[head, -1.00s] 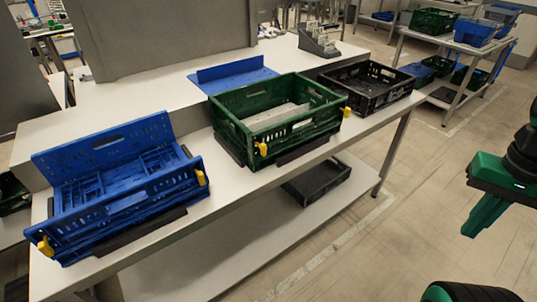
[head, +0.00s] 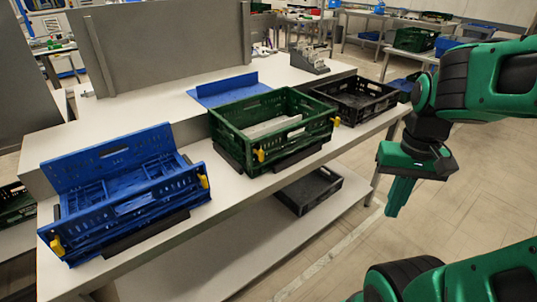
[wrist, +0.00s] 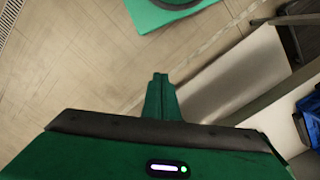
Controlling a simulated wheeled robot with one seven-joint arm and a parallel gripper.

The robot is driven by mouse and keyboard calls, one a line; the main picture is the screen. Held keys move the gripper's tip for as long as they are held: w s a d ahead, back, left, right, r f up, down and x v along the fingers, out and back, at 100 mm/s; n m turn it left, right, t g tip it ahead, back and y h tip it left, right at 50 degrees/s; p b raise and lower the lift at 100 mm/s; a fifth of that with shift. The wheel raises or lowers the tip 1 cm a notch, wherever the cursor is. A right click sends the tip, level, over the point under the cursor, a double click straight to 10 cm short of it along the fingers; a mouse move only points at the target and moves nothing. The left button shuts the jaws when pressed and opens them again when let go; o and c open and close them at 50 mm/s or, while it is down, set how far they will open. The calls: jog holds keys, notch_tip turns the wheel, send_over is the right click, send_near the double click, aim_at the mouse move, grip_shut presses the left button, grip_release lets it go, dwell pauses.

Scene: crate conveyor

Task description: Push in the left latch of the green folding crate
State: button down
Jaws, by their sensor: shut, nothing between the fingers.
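The green folding crate (head: 225,139) stands upright with its walls raised on the long table, in the middle of the head view. Its left latch (head: 259,155) is a yellow tab at the near left corner. Its right latch (head: 336,121) is a yellow tab at the near right corner. Whether either latch is pushed in is too small to tell. My gripper (head: 391,213) is shut and empty, pointing down over the floor to the right of the table, well apart from the crate. It also shows in the wrist view (wrist: 159,76).
A blue crate (head: 130,207), partly folded with yellow latches, stands left on the table (head: 235,187). A black crate (head: 352,103) stands right of the green one. Another black crate (head: 309,190) is on the lower shelf. Open floor (head: 455,205) lies in front.

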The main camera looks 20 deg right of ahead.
jog(key=shift+s, duration=0.1)
jog(key=w+a+r+n+t+y, duration=0.15)
jog(key=w+a+n, duration=0.25)
jog(key=w+n, duration=0.45)
jog(key=w+a+r+n+t+y, duration=0.1)
jog(key=w+a+r+n+y, duration=0.15)
jog(key=w+n, duration=0.55)
jog(key=w+a+r+n+t+y, duration=0.15)
jog(key=w+a+n, duration=0.25)
jog(key=w+n, duration=0.45)
jog(key=n, duration=0.2)
send_near(261, 162)
jog(key=shift+y, duration=0.25)
jog(key=shift+d+x, duration=0.15)
jog(key=shift+x, duration=1.1)
jog(key=shift+d+x, duration=0.1)
jog(key=shift+x, duration=1.15)
jog(key=shift+f, duration=0.15)
